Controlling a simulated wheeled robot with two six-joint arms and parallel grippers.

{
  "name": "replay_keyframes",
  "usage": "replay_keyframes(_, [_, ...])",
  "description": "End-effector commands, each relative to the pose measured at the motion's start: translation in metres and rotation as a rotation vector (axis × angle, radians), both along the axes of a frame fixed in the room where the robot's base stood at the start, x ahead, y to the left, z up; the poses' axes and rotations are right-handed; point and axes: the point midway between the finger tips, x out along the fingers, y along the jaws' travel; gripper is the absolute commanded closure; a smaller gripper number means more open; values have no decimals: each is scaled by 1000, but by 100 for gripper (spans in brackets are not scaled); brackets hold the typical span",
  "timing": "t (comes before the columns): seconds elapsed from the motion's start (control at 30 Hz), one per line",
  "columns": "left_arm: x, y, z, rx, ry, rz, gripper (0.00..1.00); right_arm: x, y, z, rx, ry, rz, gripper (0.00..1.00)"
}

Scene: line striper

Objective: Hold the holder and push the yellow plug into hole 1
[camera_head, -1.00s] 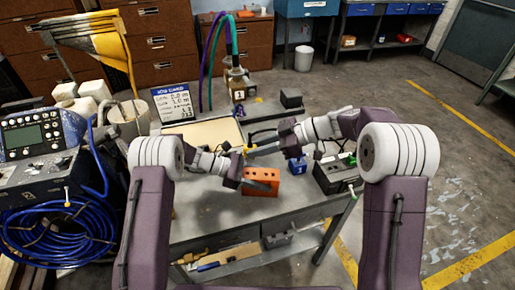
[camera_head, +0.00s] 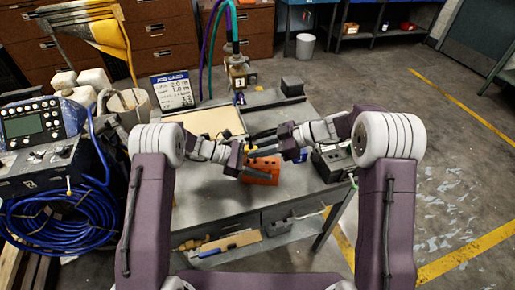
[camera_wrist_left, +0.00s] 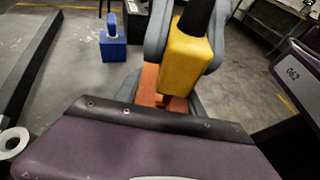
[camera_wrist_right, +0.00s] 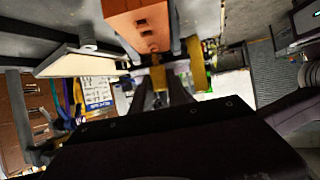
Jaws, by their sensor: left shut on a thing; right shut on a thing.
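The orange holder (camera_head: 265,174) is a block with dark holes on the near middle of the table. My left gripper (camera_head: 241,170) is shut on it from the left. My right gripper (camera_head: 257,147) is shut on the yellow plug (camera_head: 247,146) just over the holder. In the left wrist view the yellow plug (camera_wrist_left: 188,62) has a black upper end and a narrow dark lower end in front of the orange holder (camera_wrist_left: 150,88). The holder's holes show in the right wrist view (camera_wrist_right: 140,25). I cannot tell whether the plug's end is in a hole or which hole is below it.
A blue piece (camera_wrist_left: 113,45) stands on the table near the holder. A dark box (camera_head: 331,163) stands at the right table edge. A pale board (camera_head: 205,121) and a job card (camera_head: 172,90) stand behind. Bare tabletop (camera_head: 205,190) lies front left.

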Motion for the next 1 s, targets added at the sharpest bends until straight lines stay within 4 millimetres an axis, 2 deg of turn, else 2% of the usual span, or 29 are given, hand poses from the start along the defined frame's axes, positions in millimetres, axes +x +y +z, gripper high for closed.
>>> replay_keyframes(1.0, [0,0,0,0,0,0,100,0,0,-7,1,1,0,100])
